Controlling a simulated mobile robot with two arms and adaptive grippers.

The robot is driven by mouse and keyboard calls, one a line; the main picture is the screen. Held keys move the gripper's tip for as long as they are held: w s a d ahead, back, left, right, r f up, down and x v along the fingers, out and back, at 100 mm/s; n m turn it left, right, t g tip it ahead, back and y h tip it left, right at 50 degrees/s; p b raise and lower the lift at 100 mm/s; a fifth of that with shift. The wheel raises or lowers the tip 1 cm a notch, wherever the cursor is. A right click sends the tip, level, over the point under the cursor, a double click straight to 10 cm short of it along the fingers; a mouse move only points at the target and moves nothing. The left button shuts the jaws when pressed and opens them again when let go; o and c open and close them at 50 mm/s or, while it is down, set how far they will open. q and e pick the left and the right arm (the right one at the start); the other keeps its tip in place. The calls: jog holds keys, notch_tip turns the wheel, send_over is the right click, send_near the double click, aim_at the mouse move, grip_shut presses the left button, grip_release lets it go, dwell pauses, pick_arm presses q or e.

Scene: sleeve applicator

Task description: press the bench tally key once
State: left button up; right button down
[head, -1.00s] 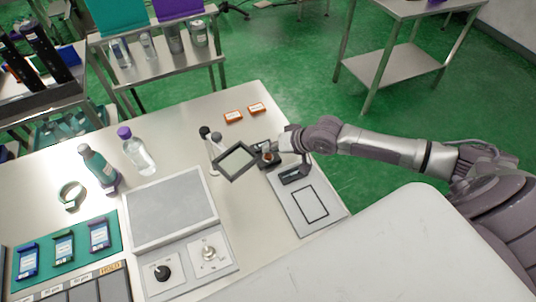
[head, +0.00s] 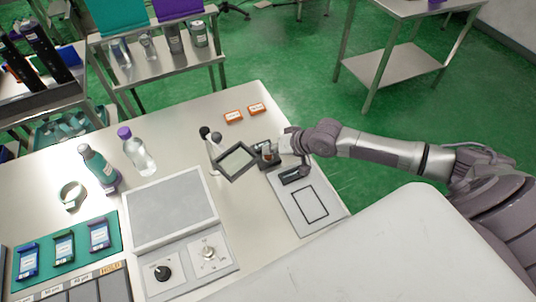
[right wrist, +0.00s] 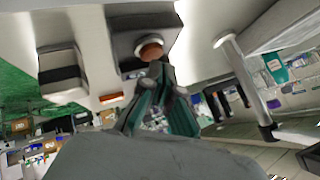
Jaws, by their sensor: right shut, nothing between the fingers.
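My right gripper (head: 281,149) is at the key's right side, shut and empty. In the right wrist view its teal-sided fingers (right wrist: 157,75) come together just at the button's edge; I cannot tell whether they touch it. My left gripper is not in view.
The square-framed lens (head: 237,161) stands close left of the key. A black block (head: 293,175) sits on a grey board with a black outline (head: 310,204). Two orange boxes (head: 233,117) lie behind. A clear bottle with a purple cap (head: 138,153) stands further left.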

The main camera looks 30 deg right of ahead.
aim_at(271, 156)
jog(key=shift+f, duration=0.45)
dwell(0.7)
jog(key=shift+r+p, duration=0.85)
jog(key=shift+p, duration=0.05)
notch_tip(271, 156, up, 5)
jog(key=p, duration=0.5)
jog(key=shift+r, duration=0.1)
jog(key=shift+s, duration=0.1)
dwell(0.6)
